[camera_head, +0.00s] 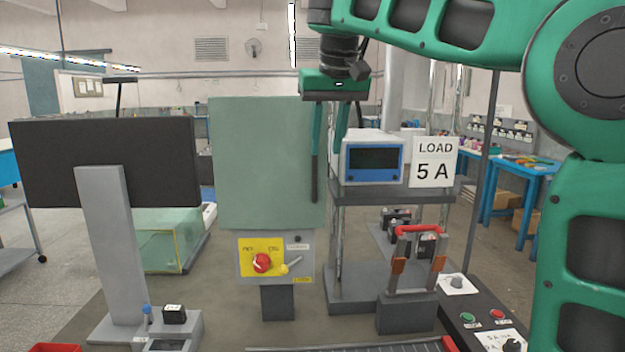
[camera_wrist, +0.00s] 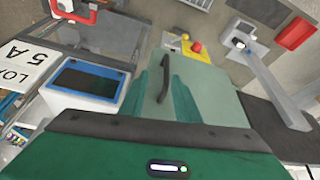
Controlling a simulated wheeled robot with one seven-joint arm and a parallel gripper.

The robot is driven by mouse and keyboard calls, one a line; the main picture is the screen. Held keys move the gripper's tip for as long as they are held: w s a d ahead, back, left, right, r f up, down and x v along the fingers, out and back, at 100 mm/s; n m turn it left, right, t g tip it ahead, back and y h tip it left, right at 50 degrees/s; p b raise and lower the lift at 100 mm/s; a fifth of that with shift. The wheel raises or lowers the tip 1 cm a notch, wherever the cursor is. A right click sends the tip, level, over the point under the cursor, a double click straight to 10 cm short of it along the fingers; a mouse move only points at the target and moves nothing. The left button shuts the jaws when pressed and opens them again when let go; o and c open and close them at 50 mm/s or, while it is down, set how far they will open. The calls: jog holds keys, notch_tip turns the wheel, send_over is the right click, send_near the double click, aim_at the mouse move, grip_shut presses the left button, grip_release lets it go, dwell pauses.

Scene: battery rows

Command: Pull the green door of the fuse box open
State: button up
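The green door (camera_head: 262,160) of the fuse box stands upright in the middle of the head view and looks shut. It also shows in the wrist view (camera_wrist: 215,88). A dark upright handle (camera_head: 315,178) runs along its right edge; in the wrist view the handle (camera_wrist: 165,62) lies between the fingers. My gripper (camera_head: 329,143) is open at the door's right edge, near the handle's upper part. In the wrist view its two green fingers (camera_wrist: 163,84) are apart, one on each side of the handle. I cannot tell whether either touches it.
A blue-framed meter (camera_head: 373,158) and a "LOAD 5 A" sign (camera_head: 434,162) stand close right of the gripper. A dark monitor (camera_head: 105,160) is left of the door. A yellow switch panel (camera_head: 262,262) with a red knob sits below the door.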

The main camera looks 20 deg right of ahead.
aim_at(316, 169)
jog(key=x, duration=0.3)
jog(key=a+x, duration=0.1)
jog(key=x, duration=0.6)
jog(key=shift+w+a+r, duration=0.2)
jog(key=shift+w+a, duration=0.05)
jog(key=shift+w, duration=0.15)
grip_shut()
